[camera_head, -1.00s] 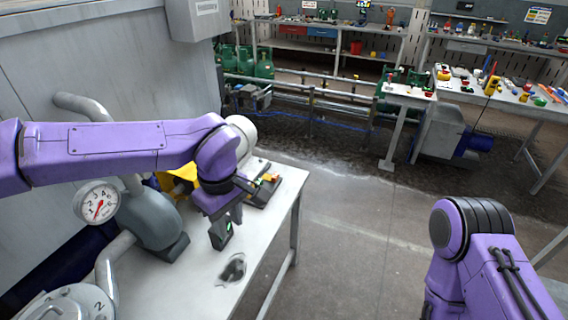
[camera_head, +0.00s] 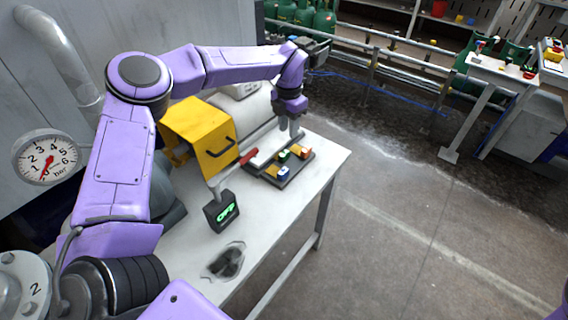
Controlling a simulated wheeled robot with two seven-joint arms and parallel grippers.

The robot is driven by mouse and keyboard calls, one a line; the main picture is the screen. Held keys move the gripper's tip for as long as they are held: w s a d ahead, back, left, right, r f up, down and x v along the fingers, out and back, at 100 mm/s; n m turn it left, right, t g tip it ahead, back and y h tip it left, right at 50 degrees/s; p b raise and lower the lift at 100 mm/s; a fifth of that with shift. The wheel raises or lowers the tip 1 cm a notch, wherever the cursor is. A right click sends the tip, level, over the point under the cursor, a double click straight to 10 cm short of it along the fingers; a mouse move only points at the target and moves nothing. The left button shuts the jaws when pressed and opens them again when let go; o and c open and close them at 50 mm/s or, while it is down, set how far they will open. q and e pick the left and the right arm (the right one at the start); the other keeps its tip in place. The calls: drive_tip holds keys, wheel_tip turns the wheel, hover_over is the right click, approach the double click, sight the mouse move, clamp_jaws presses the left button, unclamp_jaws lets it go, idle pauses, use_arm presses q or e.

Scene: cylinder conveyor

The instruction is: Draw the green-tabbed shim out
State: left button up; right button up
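The green tab (camera_head: 283,156) marks a shim on a dark plate at the right part of the table. A tab with red or orange (camera_head: 305,152) sits to its right, and a blue one (camera_head: 284,172) nearer. My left gripper (camera_head: 291,134) points down just behind and above these tabs. A small gap seems to separate it from the green tab. Its fingers are small and I cannot tell how far apart they are. The shim's body under the green tab is too small to make out. My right gripper is out of view.
A yellow guard (camera_head: 200,135) with a dark handle stands left of the tabs, near a red-ended lever (camera_head: 249,157). A black display (camera_head: 222,211) with green letters stands in front. The white table (camera_head: 250,215) has a dark patch. A pressure gauge (camera_head: 46,161) is at left.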

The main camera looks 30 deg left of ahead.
sight(285, 153)
use_arm(q)
drive_tip(key=shift+w+a+f+n, duration=0.25)
drive_tip(key=shift+a+f+n, duration=0.3)
drive_tip(key=shift+f, duration=0.1)
drive_tip(key=shift+w+a+f+n, duration=0.2)
drive_tip(key=shift+a+f+n, duration=0.25)
drive_tip(key=shift+f+n, duration=0.15)
wheel_tip(285, 153, down, 8)
drive_tip(key=shift+s+p, duration=0.15)
drive_tip(key=shift+p, duration=1)
drive_tip(key=shift+f, duration=0.55)
clamp_jaws()
drive_tip(key=shift+d, duration=0.15)
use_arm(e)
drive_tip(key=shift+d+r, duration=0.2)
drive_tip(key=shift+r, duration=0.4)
